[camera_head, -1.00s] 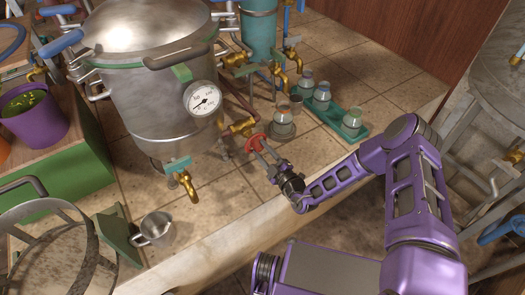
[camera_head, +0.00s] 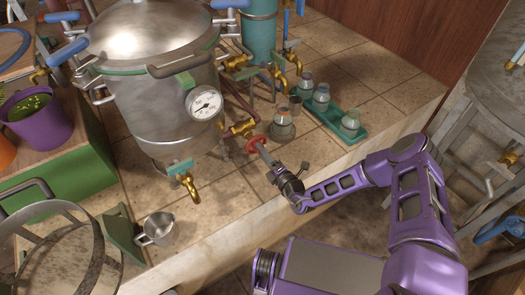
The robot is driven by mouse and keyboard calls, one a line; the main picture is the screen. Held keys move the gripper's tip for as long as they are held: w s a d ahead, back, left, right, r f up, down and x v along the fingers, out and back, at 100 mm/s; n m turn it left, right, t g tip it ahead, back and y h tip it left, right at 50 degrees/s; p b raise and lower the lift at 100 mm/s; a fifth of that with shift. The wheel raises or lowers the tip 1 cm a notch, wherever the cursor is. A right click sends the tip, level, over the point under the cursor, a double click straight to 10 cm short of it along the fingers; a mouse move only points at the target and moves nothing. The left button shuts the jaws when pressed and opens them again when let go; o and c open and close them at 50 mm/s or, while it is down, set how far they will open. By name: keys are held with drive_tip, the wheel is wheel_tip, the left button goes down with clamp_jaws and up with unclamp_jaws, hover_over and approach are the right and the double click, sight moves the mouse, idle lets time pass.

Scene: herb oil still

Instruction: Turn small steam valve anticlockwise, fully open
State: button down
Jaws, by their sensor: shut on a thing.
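The small steam valve has a red handwheel (camera_head: 256,144) on a brass body (camera_head: 238,130) at the lower right of the steel still (camera_head: 155,85). My gripper (camera_head: 263,152) reaches it from the lower right and is shut on the red handwheel. The fingers cover part of the wheel's lower right side. How far the valve is turned cannot be read from this view.
A glass jar (camera_head: 282,125) stands close behind my gripper. A teal rack (camera_head: 340,127) with small jars is to the right. A brass tap (camera_head: 188,185) with a teal handle and a steel cup (camera_head: 157,229) are to the left. The counter's front edge runs below my gripper.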

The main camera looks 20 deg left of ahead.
drive_tip(key=n+p, duration=0.2)
drive_tip(key=n, duration=0.5)
drive_tip(key=shift+w+p, duration=0.1)
drive_tip(key=shift+p, duration=0.2)
drive_tip(key=n+p, duration=0.1)
drive_tip(key=n, duration=0.2)
drive_tip(key=shift+d+n, duration=0.1)
drive_tip(key=shift+n, duration=0.3)
drive_tip(key=n+p, duration=0.1)
drive_tip(key=n, duration=0.2)
drive_tip(key=shift+n+p, duration=0.3)
drive_tip(key=shift+n, duration=0.1)
drive_tip(key=n+p, duration=0.1)
drive_tip(key=n, duration=0.5)
drive_tip(key=shift+p, duration=0.3)
drive_tip(key=n, duration=0.7)
drive_tip(key=shift+n, duration=0.3)
drive_tip(key=n, duration=0.3)
drive_tip(key=shift+n, duration=0.3)
drive_tip(key=n, duration=0.3)
drive_tip(key=shift+n, duration=0.3)
drive_tip(key=n, duration=0.4)
drive_tip(key=shift+n, duration=1.8)
